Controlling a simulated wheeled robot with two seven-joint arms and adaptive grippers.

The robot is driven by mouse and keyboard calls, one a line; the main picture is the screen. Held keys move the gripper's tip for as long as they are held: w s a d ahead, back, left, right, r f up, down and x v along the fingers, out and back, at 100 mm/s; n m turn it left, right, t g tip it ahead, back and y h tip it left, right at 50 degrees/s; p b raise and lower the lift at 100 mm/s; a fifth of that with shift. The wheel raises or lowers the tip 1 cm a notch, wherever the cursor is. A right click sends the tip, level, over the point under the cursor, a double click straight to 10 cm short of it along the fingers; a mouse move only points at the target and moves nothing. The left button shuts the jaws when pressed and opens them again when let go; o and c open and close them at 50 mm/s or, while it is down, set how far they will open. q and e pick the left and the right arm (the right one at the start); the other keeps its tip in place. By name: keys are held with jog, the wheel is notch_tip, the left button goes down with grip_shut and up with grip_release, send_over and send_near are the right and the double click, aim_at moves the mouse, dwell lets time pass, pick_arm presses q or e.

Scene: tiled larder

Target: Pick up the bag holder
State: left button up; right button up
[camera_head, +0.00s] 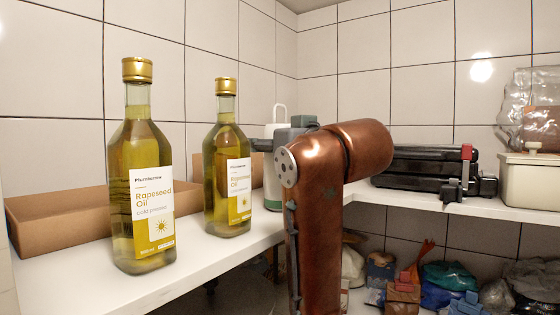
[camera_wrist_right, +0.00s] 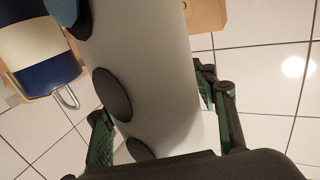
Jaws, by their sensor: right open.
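The bag holder (camera_wrist_right: 165,75) is a pale grey-white tube with dark oval openings, running through the middle of the right wrist view. My right gripper (camera_wrist_right: 150,94) is open, with one green-padded finger on each side of the tube. I cannot tell whether the fingers touch it. In the head view my copper-coloured right arm fills the centre and hides most of what is behind it. I cannot make out the bag holder for certain there. My left gripper is not in view.
Two rapeseed oil bottles (camera_head: 142,200) (camera_head: 228,175) stand on the white shelf (camera_head: 90,285) left of my arm. A white container with a loop handle (camera_head: 273,190) is partly hidden behind it. Black cases (camera_head: 425,160) and a cream box (camera_head: 528,180) sit right. A blue-and-cream container (camera_wrist_right: 38,45) is near the tube.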

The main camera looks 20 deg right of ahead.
jog(key=shift+s, duration=0.15)
jog(key=shift+c, duration=0.3)
jog(key=c, duration=1.3)
jog(key=shift+r, duration=0.1)
